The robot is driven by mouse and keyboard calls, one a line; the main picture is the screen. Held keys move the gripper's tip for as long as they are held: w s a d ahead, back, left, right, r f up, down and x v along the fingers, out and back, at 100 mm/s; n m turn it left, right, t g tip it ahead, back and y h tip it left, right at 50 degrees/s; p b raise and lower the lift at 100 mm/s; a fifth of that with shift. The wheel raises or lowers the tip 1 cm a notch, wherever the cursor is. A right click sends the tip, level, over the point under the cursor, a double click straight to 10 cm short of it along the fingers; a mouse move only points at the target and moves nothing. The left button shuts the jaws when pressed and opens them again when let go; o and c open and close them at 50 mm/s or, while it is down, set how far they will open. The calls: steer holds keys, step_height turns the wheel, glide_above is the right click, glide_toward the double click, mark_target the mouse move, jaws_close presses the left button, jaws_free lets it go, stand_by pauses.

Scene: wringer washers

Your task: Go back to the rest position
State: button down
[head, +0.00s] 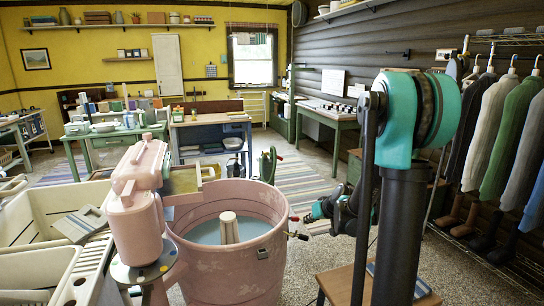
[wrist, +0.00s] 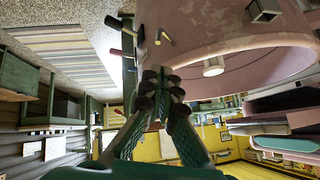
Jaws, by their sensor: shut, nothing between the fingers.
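My gripper (wrist: 163,80) is shut and empty in the wrist view, its green fingers together. In the head view my gripper (head: 312,213) shows small and dark, low beside the right side of a pink wringer washer tub (head: 232,270). In the wrist view, which is upside down, the tub (wrist: 215,40) fills the upper right, close beyond the fingertips. I cannot tell whether they touch it. My arm's upright part and teal joint stand at the right of the head view and hide part of the room behind.
The pink wringer head (head: 140,190) stands over the tub's left side. White laundry sinks (head: 40,215) are at the left. A wooden stool (head: 340,285) is at the front right. A clothes rack (head: 515,40) lines the right wall. Striped rugs (head: 295,180) lie on open floor behind the tub.

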steer(key=s+d+f+m+g+h, duration=0.1)
steer(key=s+d+h, duration=0.1)
steer(key=s, duration=1.2)
steer(key=s+d+f+m+g+h, duration=0.1)
steer(key=s+d+f+g+h, duration=0.1)
steer(key=s, duration=1.3)
steer(key=shift+d+h, duration=0.3)
steer(key=shift+d, duration=0.25)
steer(key=shift+s, duration=0.1)
